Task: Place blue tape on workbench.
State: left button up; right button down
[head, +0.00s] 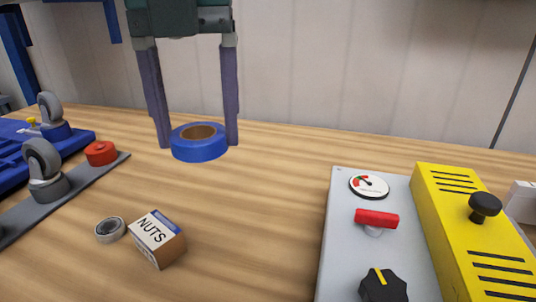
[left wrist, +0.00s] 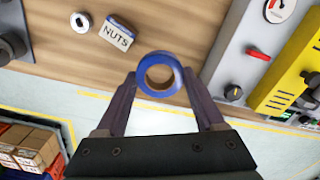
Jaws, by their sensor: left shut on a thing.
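The blue tape (head: 199,149) is a thick blue roll with a brown inner core. My left gripper (head: 198,140) comes down from the top of the head view and is shut on the tape, one finger on each side. The tape also shows between the fingertips in the left wrist view (left wrist: 160,75). The wooden workbench (head: 260,220) lies below it. I cannot tell for sure whether the tape touches the bench top or hangs just above it. My right gripper is not in view.
Caster wheels (head: 45,165) and a red cap (head: 100,152) are at left. A grey and yellow control panel (head: 375,240) fills the right. The middle is clear.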

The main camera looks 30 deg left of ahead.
aim_at(219, 265)
pick_arm(q)
notch_tip(219, 265, down, 19)
jog(key=shift+f+b, duration=0.1)
jog(key=shift+b, duration=1.05)
jog(key=shift+f, duration=0.15)
jog(key=o, duration=1.3)
